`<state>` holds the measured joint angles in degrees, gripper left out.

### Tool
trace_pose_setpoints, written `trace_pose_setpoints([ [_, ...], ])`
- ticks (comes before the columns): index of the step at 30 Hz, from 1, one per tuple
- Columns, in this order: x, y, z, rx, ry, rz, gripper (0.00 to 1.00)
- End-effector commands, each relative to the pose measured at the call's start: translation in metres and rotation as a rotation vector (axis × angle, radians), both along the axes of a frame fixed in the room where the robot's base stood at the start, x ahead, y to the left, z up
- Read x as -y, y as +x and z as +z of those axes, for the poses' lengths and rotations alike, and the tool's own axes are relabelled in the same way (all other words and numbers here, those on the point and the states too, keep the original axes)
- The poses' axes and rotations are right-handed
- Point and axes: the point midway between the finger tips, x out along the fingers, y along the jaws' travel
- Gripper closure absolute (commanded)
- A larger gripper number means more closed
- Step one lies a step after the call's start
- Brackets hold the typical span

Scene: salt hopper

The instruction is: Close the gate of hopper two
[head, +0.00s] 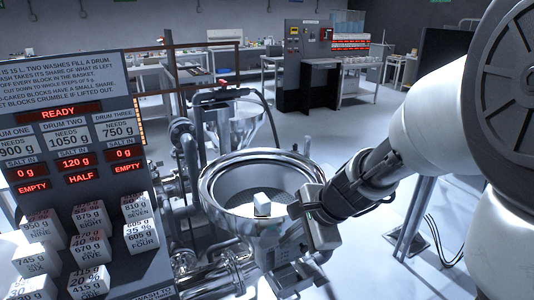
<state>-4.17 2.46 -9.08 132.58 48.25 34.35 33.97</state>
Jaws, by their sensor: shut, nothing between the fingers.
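A steel hopper (219,190) with a wide round rim stands in the middle of the head view. A small white block (262,205) sits inside it, low in the bowl. A second hopper (238,122) stands behind it. I see no number on either hopper, so I cannot tell which is hopper two. My gripper (287,281) is low at the front hopper's right side, pointing down beside its lower part. It is shut with nothing held. The gate of the front hopper is not clearly visible; my gripper and the metal parts there hide that area.
A board (68,92) at left reads READY; drum two shows 120 g and HALF, drums one and three 0 g and EMPTY. Several numbered white blocks (88,262) stand below it. Pipes (187,165) run left of the hopper. The floor at right is open beyond a frame (413,220).

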Motion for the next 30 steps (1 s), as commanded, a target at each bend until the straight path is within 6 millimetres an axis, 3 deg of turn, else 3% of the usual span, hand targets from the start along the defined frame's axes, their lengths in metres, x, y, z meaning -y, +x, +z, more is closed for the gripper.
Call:
trace_pose_setpoints([
  [1,0.003,0.013,-0.049,-0.073,0.046,-0.130,1.00],
  [6,0.030,0.047,-0.171,-0.271,0.160,-0.625,1.00],
  [9,0.051,0.053,-0.237,-0.353,0.185,-0.888,1.00],
  [12,0.070,0.051,-0.286,-0.404,0.191,-1.091,1.00],
  [15,0.082,0.047,-0.314,-0.429,0.191,-1.215,1.00],
  [19,0.089,0.046,-0.330,-0.438,0.192,-1.282,1.00],
  [23,0.088,0.049,-0.344,-0.439,0.192,-1.285,1.00],
  [30,0.081,0.062,-0.393,-0.440,0.191,-1.281,1.00],
])
